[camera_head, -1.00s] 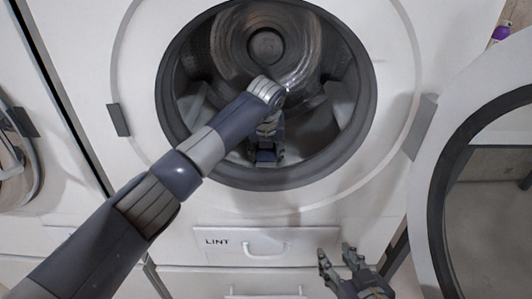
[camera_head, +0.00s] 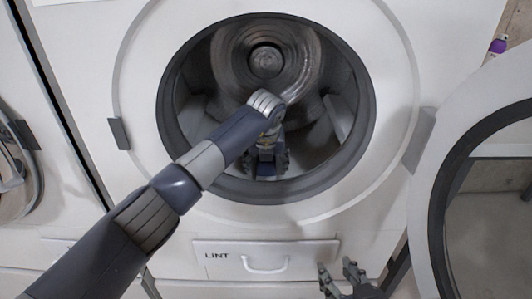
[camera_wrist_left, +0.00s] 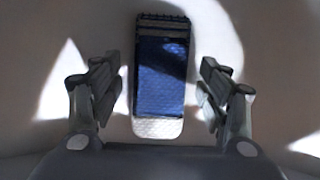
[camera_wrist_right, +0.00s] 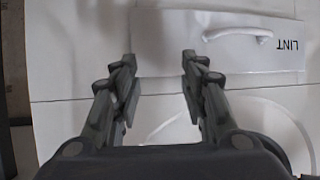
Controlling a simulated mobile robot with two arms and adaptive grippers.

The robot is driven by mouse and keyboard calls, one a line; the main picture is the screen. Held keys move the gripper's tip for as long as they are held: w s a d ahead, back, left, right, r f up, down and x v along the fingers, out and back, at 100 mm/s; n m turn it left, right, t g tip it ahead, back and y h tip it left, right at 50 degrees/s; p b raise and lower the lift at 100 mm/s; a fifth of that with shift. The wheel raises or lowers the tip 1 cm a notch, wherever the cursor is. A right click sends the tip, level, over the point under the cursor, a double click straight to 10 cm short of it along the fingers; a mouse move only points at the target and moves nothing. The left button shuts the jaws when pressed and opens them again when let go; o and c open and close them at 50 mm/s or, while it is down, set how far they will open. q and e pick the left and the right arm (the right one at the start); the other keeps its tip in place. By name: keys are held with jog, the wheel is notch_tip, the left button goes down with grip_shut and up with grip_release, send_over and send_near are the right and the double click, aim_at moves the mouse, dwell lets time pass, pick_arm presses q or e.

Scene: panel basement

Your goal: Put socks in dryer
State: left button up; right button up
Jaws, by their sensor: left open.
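The dryer (camera_head: 136,50) stands in front of me with its round drum opening uncovered. My left arm reaches into the drum, and my left gripper (camera_head: 267,168) is inside, low behind the front rim. In the left wrist view a blue sock (camera_wrist_left: 161,75) with a white end and dark striped cuff lies on the pale drum surface. It lies between and beyond the open fingers of my left gripper (camera_wrist_left: 160,95), and no finger appears to touch it. My right gripper (camera_head: 340,275) is outside, below the opening near the lint panel. It is open and empty in the right wrist view (camera_wrist_right: 160,75).
The dryer's round door (camera_head: 437,190) is swung open at the right. The lint panel (camera_head: 225,262) with its handle is below the opening. Another machine's round door (camera_head: 35,165) is at the left edge. A purple bottle (camera_head: 498,46) is at the upper right.

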pick_arm(q)
jog(key=p+v, duration=0.2)
jog(key=v, duration=0.9)
jog(key=shift+s+r, duration=0.2)
jog(key=shift+r, duration=0.1)
pick_arm(e)
jog(key=s+d+f+g+h, duration=0.1)
jog(key=s+d+f+g, duration=0.2)
jog(key=s+f+g, duration=0.2)
jog(key=s+f, duration=0.1)
jog(key=s, duration=0.2)
jog(key=shift+s+d+f+g, duration=0.15)
jog(key=shift+s+f+g, duration=0.15)
jog(key=shift+f, duration=0.05)
jog(key=shift+s, duration=0.1)
